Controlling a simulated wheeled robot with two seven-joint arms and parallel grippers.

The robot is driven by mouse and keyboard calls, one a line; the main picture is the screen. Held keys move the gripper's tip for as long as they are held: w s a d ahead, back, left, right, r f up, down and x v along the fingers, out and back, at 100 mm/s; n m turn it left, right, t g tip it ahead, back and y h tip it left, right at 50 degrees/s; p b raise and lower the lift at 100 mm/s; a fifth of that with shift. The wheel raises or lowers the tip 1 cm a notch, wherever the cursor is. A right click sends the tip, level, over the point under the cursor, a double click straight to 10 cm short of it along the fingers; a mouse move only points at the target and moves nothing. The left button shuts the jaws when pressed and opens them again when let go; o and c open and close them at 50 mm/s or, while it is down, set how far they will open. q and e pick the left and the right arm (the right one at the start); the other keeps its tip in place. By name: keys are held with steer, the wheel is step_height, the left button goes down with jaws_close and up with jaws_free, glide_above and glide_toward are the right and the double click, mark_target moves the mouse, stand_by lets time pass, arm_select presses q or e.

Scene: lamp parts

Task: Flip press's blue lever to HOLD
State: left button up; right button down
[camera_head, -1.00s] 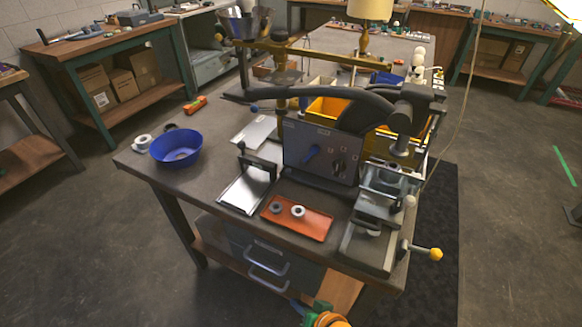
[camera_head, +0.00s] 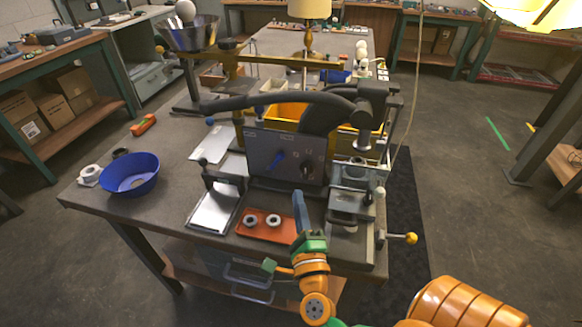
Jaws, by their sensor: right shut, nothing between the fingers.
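The press (camera_head: 262,152) stands on the workbench, with a grey front panel and a long dark handle arm over it. The panel labels are too small to read. My right gripper (camera_head: 299,196) points up in front of the panel, below and to the right of the lever and apart from it. Its blue fingers are shut and empty. My left gripper is not in view.
An orange tray (camera_head: 240,231) with two ring-shaped parts (camera_head: 273,220) lies before the press. A metal plate (camera_head: 214,208) is left of it, a clamp vise (camera_head: 350,205) right. A blue bowl (camera_head: 131,178) stands at the bench's left.

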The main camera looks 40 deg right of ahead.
mark_target(290, 156)
steer(key=shift+w+d+r, duration=0.15)
steer(key=shift+w, duration=0.1)
steer(key=p+x, duration=0.2)
steer(key=x, duration=0.7)
steer(key=shift+w, duration=0.15)
